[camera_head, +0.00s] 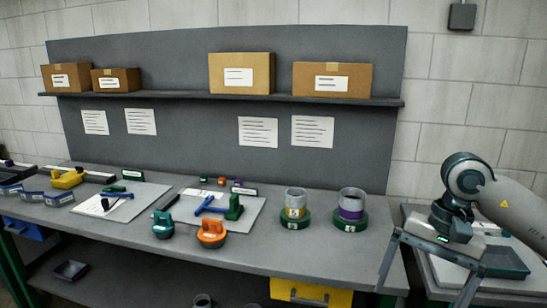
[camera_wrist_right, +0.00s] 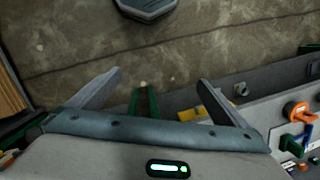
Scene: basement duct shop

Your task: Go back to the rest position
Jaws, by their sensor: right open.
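My right arm comes in from the right in the head view. Its gripper (camera_head: 420,296) hangs in front of the bench's right end with its two fingers wide apart and nothing between them. In the right wrist view the gripper (camera_wrist_right: 160,78) also shows open and empty, with the floor and the bench's front edge beyond it. My left gripper is in neither view.
The grey bench (camera_head: 270,240) holds an orange-topped tool (camera_head: 211,232), a teal-topped tool (camera_head: 163,224), and two grey cups with a yellow band (camera_head: 295,204) and a purple band (camera_head: 352,206). A yellow bin (camera_head: 297,293) sits under it. A side table (camera_head: 450,276) stands behind my right gripper.

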